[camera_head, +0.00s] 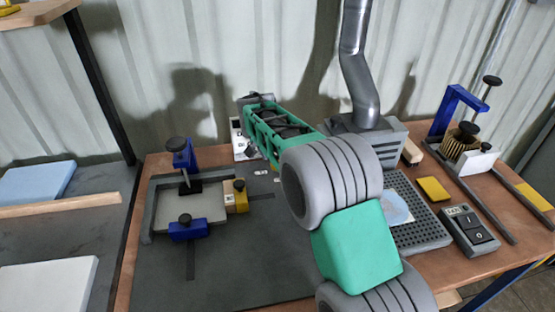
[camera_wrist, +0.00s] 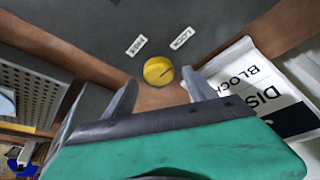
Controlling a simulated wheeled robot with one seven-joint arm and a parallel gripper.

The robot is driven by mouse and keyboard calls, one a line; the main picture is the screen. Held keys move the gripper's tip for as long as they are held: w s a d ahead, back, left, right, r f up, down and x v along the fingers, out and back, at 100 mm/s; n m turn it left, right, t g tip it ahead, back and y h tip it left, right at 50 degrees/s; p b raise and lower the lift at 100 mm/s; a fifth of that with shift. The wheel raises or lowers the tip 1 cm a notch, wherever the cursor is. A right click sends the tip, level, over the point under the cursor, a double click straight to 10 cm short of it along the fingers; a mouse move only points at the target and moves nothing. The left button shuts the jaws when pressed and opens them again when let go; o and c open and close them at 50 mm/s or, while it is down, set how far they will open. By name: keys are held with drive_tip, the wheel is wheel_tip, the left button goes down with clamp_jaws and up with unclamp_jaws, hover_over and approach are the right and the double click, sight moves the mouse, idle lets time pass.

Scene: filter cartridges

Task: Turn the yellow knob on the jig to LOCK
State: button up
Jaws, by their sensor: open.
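The yellow knob (camera_wrist: 158,70) is round, with a thin dark line across its face. The line slants toward the right; I cannot tell which end is its pointer. White labels beyond it read FREE (camera_wrist: 136,45) on the left and LOCK (camera_wrist: 182,38) on the right. My gripper (camera_wrist: 158,80) is open, with one grey finger on each side of the knob in the picture. I cannot tell whether they touch it. In the head view, the labels (camera_head: 261,172) show beside my green arm, which mostly hides the knob. The jig (camera_head: 190,207) stands left of them.
The jig carries blue clamps (camera_head: 187,230) and a yellow block (camera_head: 236,196). A perforated plate (camera_head: 425,232), switch box (camera_head: 468,230) and silver duct (camera_head: 358,60) stand to the right. The front mat is clear.

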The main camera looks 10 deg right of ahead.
drive_tip(key=v, duration=0.6)
drive_tip(key=shift+s+r, duration=0.15)
drive_tip(key=s+d+r+n+y, duration=0.1)
drive_tip(key=s+n, duration=0.1)
drive_tip(key=s, duration=0.6)
drive_tip(key=s+d+r+n, duration=0.1)
drive_tip(key=s+d+n, duration=0.1)
drive_tip(key=s, duration=0.5)
drive_tip(key=s+f+n, duration=0.1)
drive_tip(key=s, duration=0.4)
drive_tip(key=s+f+n+y, duration=0.1)
drive_tip(key=s+f, duration=0.1)
drive_tip(key=s, duration=0.2)
drive_tip(key=s+a+f+n, duration=0.1)
drive_tip(key=s+f, duration=0.1)
drive_tip(key=s, duration=0.3)
drive_tip(key=shift+s+a+y, duration=0.15)
drive_tip(key=shift+s+y, duration=0.15)
